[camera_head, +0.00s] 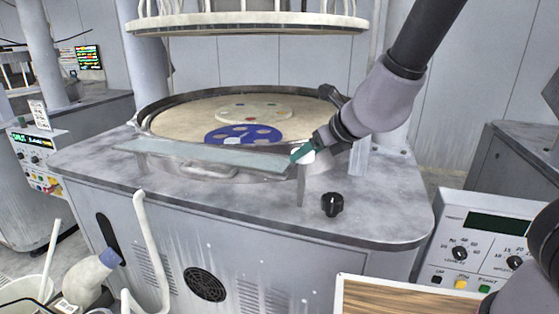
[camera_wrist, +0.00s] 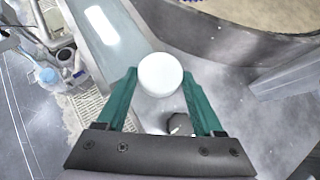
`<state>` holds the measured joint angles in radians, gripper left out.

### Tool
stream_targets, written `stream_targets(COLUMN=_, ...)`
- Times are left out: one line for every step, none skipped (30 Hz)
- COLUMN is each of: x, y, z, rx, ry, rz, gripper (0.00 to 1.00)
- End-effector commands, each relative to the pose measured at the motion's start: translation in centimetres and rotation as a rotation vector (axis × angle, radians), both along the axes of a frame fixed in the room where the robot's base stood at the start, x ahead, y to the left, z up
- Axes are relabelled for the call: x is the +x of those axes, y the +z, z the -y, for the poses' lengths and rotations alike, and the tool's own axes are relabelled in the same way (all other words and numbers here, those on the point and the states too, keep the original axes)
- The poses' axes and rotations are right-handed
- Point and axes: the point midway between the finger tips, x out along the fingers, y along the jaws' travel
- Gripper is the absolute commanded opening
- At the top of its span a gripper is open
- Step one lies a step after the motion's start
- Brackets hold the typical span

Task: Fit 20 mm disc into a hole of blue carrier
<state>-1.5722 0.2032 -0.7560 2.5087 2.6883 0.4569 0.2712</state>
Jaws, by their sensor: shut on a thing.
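A round white disc (camera_wrist: 160,75) is held between the green fingertips of my gripper (camera_wrist: 160,82). In the head view my gripper (camera_head: 301,153) holds the disc (camera_head: 308,156) above the front right of the machine top, apart from the platen. The blue carrier (camera_head: 262,131) lies flat on the beige platen, left of and beyond my gripper. Several lighter round openings show in the carrier; a pale patch lies at its near edge, too small to identify. The carrier is not visible in the wrist view.
A raised dark rim (camera_head: 160,101) surrounds the platen (camera_head: 180,118). A pale multicoloured disc plate (camera_head: 252,107) lies behind the carrier. A clear panel (camera_head: 200,153) crosses the front. A black knob (camera_head: 332,204) stands on the machine top (camera_head: 390,215). A ring-shaped upper plate (camera_head: 245,20) hangs above.

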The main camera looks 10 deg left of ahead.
Motion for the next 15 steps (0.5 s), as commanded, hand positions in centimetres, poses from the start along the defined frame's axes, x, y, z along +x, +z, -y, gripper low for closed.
stream_targets(x=-1.3, y=0.1, z=-0.8, rx=0.001, ry=0.022, rz=0.000, gripper=0.20)
stream_targets(x=-1.9, y=0.2, z=-1.1, rx=0.001, ry=0.031, rz=0.000, gripper=0.20)
stream_targets(x=-2.7, y=0.2, z=-1.5, rx=0.002, ry=0.043, rz=0.000, gripper=0.20)
stream_targets(x=-3.3, y=0.3, z=-1.8, rx=0.001, ry=0.052, rz=0.000, gripper=0.20)
stream_targets(x=-3.9, y=0.3, z=-2.0, rx=0.000, ry=0.060, rz=0.000, gripper=0.20)
stream_targets(x=-4.7, y=0.3, z=-2.3, rx=0.000, ry=0.072, rz=0.000, gripper=0.20)
stream_targets(x=-5.2, y=0.4, z=-2.5, rx=-0.001, ry=0.079, rz=0.000, gripper=0.20)
stream_targets(x=-5.7, y=0.4, z=-2.7, rx=-0.001, ry=0.086, rz=-0.001, gripper=0.20)
stream_targets(x=-6.4, y=0.4, z=-3.0, rx=-0.001, ry=0.096, rz=-0.001, gripper=0.20)
stream_targets(x=-6.8, y=0.5, z=-3.1, rx=0.000, ry=0.101, rz=0.000, gripper=0.20)
stream_targets(x=-7.2, y=0.5, z=-3.3, rx=0.000, ry=0.106, rz=0.000, gripper=0.20)
stream_targets(x=-7.7, y=0.5, z=-3.4, rx=0.000, ry=0.114, rz=0.000, gripper=0.20)
stream_targets(x=-8.0, y=0.6, z=-3.5, rx=0.000, ry=0.117, rz=0.000, gripper=0.20)
stream_targets(x=-8.3, y=0.6, z=-3.6, rx=0.000, ry=0.121, rz=0.000, gripper=0.20)
stream_targets(x=-8.6, y=0.6, z=-3.7, rx=0.001, ry=0.125, rz=0.000, gripper=0.20)
